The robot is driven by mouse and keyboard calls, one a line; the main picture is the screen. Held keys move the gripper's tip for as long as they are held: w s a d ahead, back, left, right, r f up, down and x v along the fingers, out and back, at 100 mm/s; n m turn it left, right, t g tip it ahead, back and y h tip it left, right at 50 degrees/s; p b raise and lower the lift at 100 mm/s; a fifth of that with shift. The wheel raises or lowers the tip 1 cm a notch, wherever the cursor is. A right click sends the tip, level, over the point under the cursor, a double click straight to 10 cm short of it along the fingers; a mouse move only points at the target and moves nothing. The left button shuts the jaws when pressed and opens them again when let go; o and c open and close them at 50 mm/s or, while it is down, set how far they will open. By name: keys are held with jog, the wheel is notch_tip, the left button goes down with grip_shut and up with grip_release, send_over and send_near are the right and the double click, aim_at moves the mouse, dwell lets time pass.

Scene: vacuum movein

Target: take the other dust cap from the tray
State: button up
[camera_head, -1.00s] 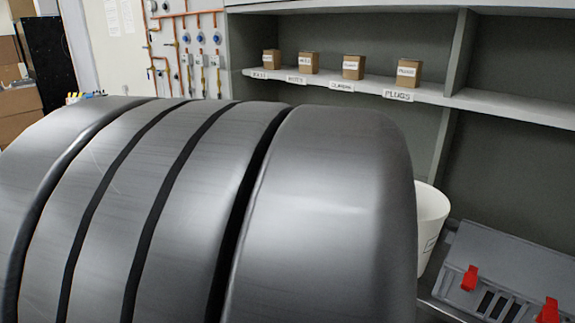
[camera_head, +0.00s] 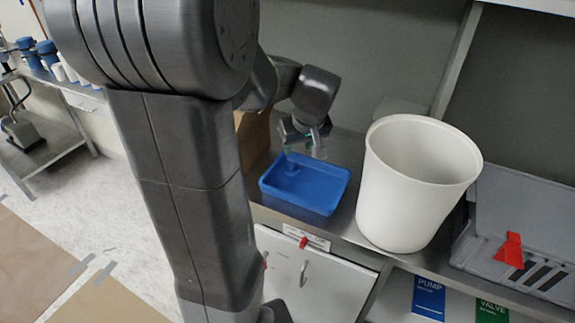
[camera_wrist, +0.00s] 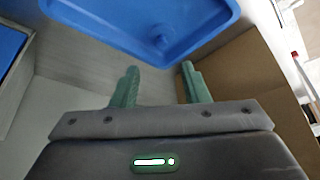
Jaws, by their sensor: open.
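The blue tray (camera_head: 325,203) sits on the metal counter; its underside of rim and floor fill the top of the wrist view (camera_wrist: 95,30). A small blue round piece, which looks like a dust cap (camera_wrist: 161,42), lies inside the tray near the edge closest to my gripper in the wrist view. It shows faintly at the tray's left end in the head view (camera_head: 291,168). My gripper (camera_head: 304,153) hangs above the tray's back part. Its green fingers (camera_wrist: 160,67) are apart with nothing between them, and the cap appears beyond the fingertips.
A brown cardboard box (camera_head: 252,140) stands close left of the tray. A tall white bucket (camera_head: 400,205) stands to its right. A grey case (camera_head: 530,215) with a red latch (camera_head: 511,250) is farther right.

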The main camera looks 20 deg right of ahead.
aim_at(292, 164)
jog(key=x, duration=0.9)
jog(key=shift+a+f, duration=0.15)
jog(key=shift+c, duration=0.4)
grip_shut()
